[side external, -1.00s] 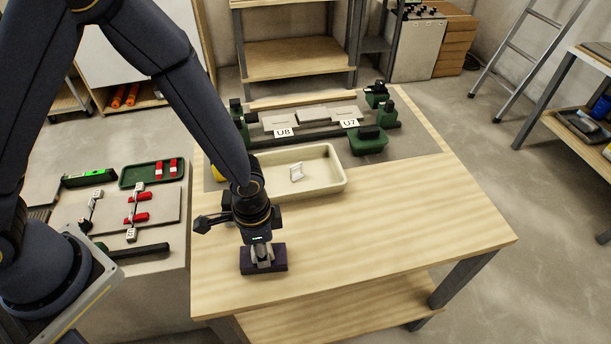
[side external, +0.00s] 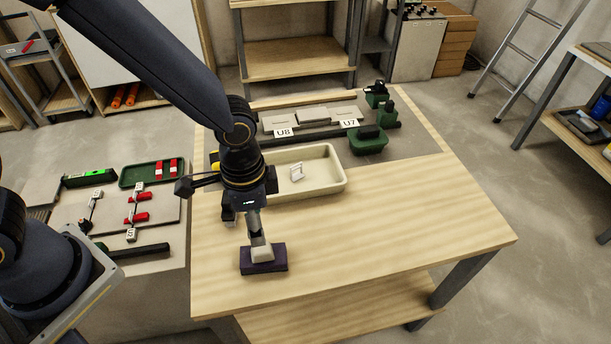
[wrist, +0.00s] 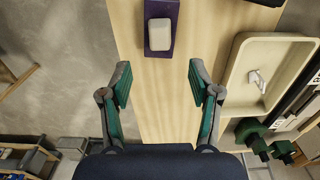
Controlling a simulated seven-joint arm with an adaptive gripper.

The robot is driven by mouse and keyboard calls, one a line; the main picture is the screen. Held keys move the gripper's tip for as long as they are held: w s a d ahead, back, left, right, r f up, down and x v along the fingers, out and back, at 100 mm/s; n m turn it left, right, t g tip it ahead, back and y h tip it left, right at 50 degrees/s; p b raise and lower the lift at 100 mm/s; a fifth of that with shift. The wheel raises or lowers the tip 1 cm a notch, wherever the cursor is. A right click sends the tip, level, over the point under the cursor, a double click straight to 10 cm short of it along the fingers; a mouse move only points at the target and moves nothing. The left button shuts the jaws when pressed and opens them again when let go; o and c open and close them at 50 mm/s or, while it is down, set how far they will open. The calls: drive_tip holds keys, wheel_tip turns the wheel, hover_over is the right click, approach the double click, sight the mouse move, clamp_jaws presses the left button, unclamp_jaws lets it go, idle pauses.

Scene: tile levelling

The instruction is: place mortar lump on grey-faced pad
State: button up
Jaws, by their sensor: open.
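A pale grey block with rounded edges, seemingly the mortar lump (wrist: 160,34), lies on a dark purple pad (wrist: 154,8) in the wrist view. In the side view the lump (side external: 263,254) sits on top of the pad (side external: 264,268), near the left front of the wooden table. Any grey face on the pad is not clearly visible. My gripper (wrist: 160,83) is open and empty, its green-lined fingers wide apart. In the side view it is above the lump, apart from it.
A cream tray (side external: 335,183) with a small white piece (side external: 297,171) stands behind my gripper. A side bench at left holds a green tray (side external: 138,177). The table's right part is clear.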

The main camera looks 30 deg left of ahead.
drive_tip(key=a+r+n+t, duration=0.2)
drive_tip(key=a+r+n, duration=0.2)
drive_tip(key=a+r, duration=0.7)
drive_tip(key=s+a+r+n+t, duration=0.3)
drive_tip(key=s+a+r+n, duration=0.2)
drive_tip(key=s+a+r, duration=0.2)
wheel_tip(320, 180, up, 3)
drive_tip(key=shift+a+f+t, duration=0.2)
drive_tip(key=shift+t, duration=0.1)
